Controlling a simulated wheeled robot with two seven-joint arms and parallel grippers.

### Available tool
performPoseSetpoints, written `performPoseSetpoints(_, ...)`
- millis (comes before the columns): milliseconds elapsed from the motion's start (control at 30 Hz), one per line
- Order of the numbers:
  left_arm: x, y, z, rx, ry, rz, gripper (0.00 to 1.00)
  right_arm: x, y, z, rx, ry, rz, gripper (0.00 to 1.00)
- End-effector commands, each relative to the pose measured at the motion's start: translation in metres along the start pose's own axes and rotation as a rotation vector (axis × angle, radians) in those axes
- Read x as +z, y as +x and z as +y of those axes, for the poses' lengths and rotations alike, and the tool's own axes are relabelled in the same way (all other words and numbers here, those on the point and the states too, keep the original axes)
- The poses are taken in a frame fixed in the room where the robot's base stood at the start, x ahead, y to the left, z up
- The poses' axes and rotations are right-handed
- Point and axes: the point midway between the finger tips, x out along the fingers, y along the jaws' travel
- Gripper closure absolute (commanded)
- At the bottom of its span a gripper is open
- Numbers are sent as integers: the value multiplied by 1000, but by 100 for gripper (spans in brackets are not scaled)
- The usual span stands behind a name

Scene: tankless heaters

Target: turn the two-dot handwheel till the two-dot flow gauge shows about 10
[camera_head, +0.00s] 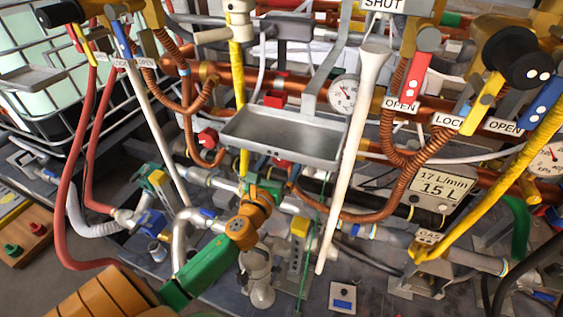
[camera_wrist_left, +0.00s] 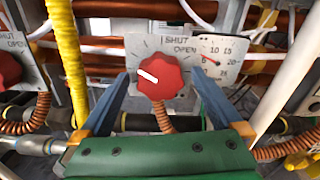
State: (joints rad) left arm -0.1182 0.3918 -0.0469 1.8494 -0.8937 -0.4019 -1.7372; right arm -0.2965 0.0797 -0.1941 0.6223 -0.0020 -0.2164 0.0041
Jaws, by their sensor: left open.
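A red handwheel (camera_wrist_left: 160,75) with a white mark sits on a grey plate lettered SHUT and OPEN in the left wrist view. Its mark points to the upper left. A white flow gauge (camera_wrist_left: 215,55) is on the plate's right, partly hidden, with its red needle low on the scale, below 10. I cannot make out any dots. My left gripper (camera_wrist_left: 159,82) is open, its blue fingers on either side of the wheel; contact cannot be told. In the head view my left gripper (camera_head: 264,188) reaches under a tray, with its fingertips hidden. My right gripper is not in view.
The grey metal tray (camera_head: 283,137) hangs just above my left gripper. A second red handwheel (camera_wrist_left: 8,70) is at the left. A yellow pipe (camera_wrist_left: 68,60) and a slanting white pole (camera_head: 352,150) flank the working space. Copper pipes and hoses crowd around.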

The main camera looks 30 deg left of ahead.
Motion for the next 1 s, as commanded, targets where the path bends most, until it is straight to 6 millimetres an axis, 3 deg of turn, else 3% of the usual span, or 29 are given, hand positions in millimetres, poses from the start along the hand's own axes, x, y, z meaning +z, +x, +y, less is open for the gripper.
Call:
performPoseSetpoints(133, 0, 0, 0, 0, 0, 1, 0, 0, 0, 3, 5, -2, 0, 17)
performPoseSetpoints(167, 0, 0, 0, 0, 0, 1, 5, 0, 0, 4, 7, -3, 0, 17)
performPoseSetpoints(467, 0, 0, 0, 1, -1, 1, 85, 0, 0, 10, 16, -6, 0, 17)
performPoseSetpoints(767, 0, 0, 0, 1, -47, 1, 85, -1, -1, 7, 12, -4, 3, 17)
performPoseSetpoints(1000, 0, 0, 0, 1, -205, 2, 85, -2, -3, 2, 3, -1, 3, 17)
